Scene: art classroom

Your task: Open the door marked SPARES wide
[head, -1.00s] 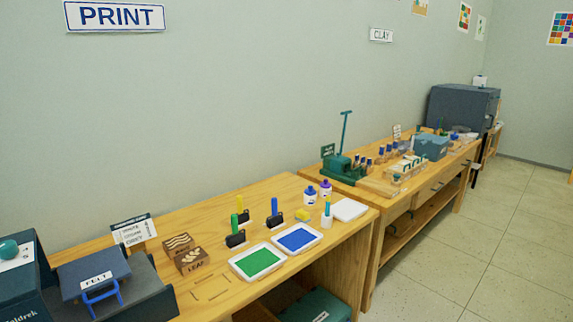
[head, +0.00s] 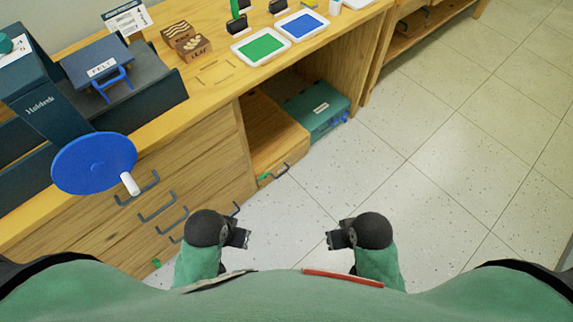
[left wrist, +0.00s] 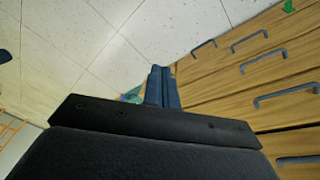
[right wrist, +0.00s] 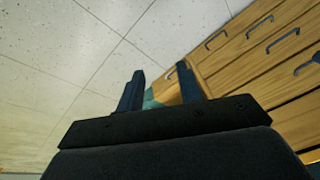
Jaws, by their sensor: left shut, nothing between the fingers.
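No SPARES lettering is legible in any view, so I cannot tell which front is that door. A low wooden unit (head: 268,135) with a dark handle and a small green tag at its front is in the bay under the bench. My left gripper (head: 240,238) is shut and empty in front of the drawers; its fingers are together in the left wrist view (left wrist: 161,85). My right gripper (head: 335,239) is empty, over the floor to the right. Its fingers are apart in the right wrist view (right wrist: 160,88). Neither gripper touches the furniture.
Several drawers with dark handles (head: 160,208) are at the left. A blue wheel (head: 93,163) with a white knob overhangs the bench front. A teal case (head: 318,108) is in the open bay. Tiled floor (head: 440,170) is free at the right.

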